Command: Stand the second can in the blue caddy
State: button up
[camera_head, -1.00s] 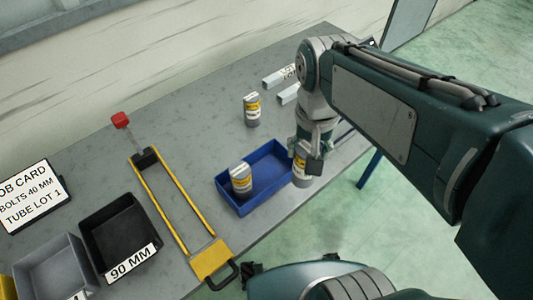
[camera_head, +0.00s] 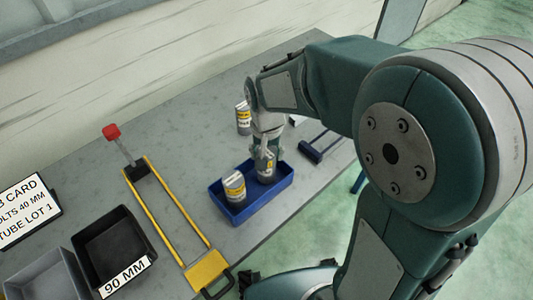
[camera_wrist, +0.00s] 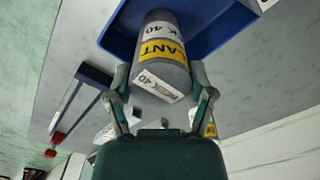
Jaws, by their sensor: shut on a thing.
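The blue caddy (camera_head: 268,201) sits on the grey bench in the head view; its blue wall (camera_wrist: 226,24) also fills the top of the wrist view. One grey can with a yellow label (camera_head: 234,186) stands in the caddy's left part. My gripper (camera_head: 263,153) is shut on a second, similar can (camera_head: 266,172), over the caddy's right part. In the wrist view this can (camera_wrist: 160,48) is between both fingers, its far end lying against the caddy in the picture. I cannot tell whether its base touches the floor. The caddy wall hides part of it.
A third can (camera_head: 243,118) stands on the bench behind the caddy. A yellow-framed tool (camera_head: 178,212) lies left of it. Black (camera_head: 113,245) and grey (camera_head: 46,277) bins and a job card (camera_head: 27,209) are farther left. A dark blue tool (camera_head: 318,148) lies to the right.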

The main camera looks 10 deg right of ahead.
jog(key=shift+f, duration=0.35)
jog(key=shift+f, duration=0.15)
jog(key=o, duration=1.3)
notch_tip(320, 180, up, 12)
jog(key=shift+s+d+r+n+t, duration=0.4)
jog(key=shift+s+d+t, duration=0.55)
jog(key=shift+s+d, duration=1)
jog(key=shift+s+d+r+n+t, duration=0.45)
jog(key=shift+s+d+t, duration=0.6)
jog(key=shift+s, duration=1.55)
jog(key=shift+s+d+r+n+t, duration=0.25)
jog(key=shift+s+d+r+t, duration=0.45)
jog(key=shift+s+d, duration=1.3)
